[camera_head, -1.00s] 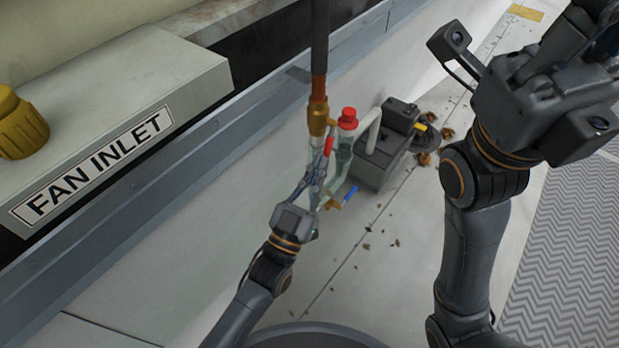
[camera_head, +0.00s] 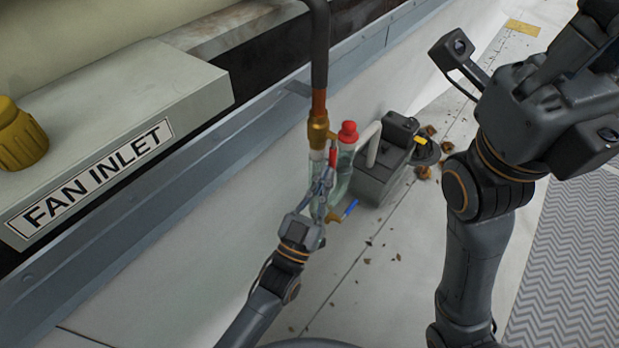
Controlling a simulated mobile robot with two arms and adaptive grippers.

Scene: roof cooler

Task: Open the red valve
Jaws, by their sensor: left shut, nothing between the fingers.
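The red valve handle (camera_head: 333,156) shows as a short, nearly upright red lever on the pipework below the brass fitting (camera_head: 319,128). My left gripper (camera_head: 326,174) is shut and empty, with its fingertips at the lower end of the red handle. The fingers hide part of the handle and the valve body; I cannot tell whether they touch. A second valve with a blue handle (camera_head: 350,208) sits lower, just right of my left gripper. My right arm's wrist stands at the right, away from the valves; its fingers cannot be made out.
A clear bottle with a red cap (camera_head: 348,131) stands right behind the red handle. A grey pump box (camera_head: 378,172) is to its right, with dry leaves around it. A vertical dark pipe (camera_head: 319,45) rises above. The fan inlet ledge (camera_head: 100,130) is at left.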

